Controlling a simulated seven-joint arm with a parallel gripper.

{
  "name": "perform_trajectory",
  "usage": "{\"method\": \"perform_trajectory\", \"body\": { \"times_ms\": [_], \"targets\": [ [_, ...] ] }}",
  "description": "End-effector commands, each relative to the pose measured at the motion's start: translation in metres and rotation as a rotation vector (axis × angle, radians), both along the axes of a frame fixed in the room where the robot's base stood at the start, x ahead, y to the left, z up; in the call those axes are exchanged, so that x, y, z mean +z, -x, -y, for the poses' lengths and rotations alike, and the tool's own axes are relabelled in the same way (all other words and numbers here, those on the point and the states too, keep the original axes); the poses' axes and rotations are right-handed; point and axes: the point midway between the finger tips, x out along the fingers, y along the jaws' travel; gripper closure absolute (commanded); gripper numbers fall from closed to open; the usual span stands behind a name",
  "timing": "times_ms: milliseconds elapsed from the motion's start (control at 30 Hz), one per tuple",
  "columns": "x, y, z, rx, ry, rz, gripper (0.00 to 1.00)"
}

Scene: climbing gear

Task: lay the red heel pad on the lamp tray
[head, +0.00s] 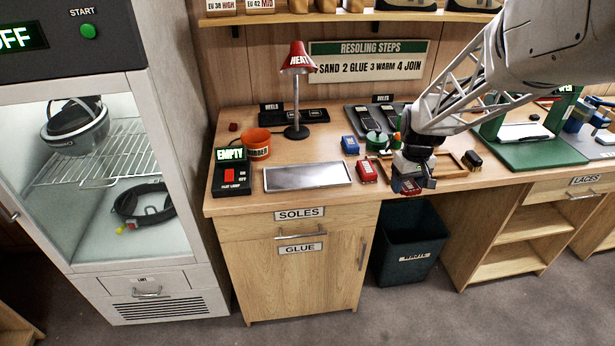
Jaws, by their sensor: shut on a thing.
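My gripper (413,176) is at the front edge of the bench, right of the middle. It is shut on a small red piece, the red heel pad (408,187), which is partly hidden by the fingers. The lamp tray (307,177) is a flat silver plate on the bench to the left of my gripper, under and in front of the red heat lamp (298,62). The tray is bare. The held pad is apart from the tray.
A red block with a pale label (366,172) lies between the tray and my gripper. A blue block (350,145) and a green round item (376,141) stand behind. An orange tub (257,144) and a lamp switch box (232,174) are left of the tray. A dark bin (409,245) stands below.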

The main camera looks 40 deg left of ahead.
Motion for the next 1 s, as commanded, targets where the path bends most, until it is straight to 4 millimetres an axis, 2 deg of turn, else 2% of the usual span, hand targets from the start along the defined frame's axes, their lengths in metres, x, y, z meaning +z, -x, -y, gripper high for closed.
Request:
{"method": "perform_trajectory", "body": {
  "times_ms": [33, 200, 600, 800, 1000],
  "targets": [
    [0.000, 0.009, -0.012, 0.022, 0.000, 0.000, 0.59],
    [-0.001, 0.036, -0.045, 0.085, 0.000, -0.001, 0.59],
    [-0.002, 0.101, -0.112, 0.226, -0.001, -0.001, 0.59],
    [-0.003, 0.121, -0.129, 0.267, 0.000, -0.001, 0.59],
    [-0.003, 0.128, -0.135, 0.280, 0.000, -0.001, 0.59]
  ]
}}
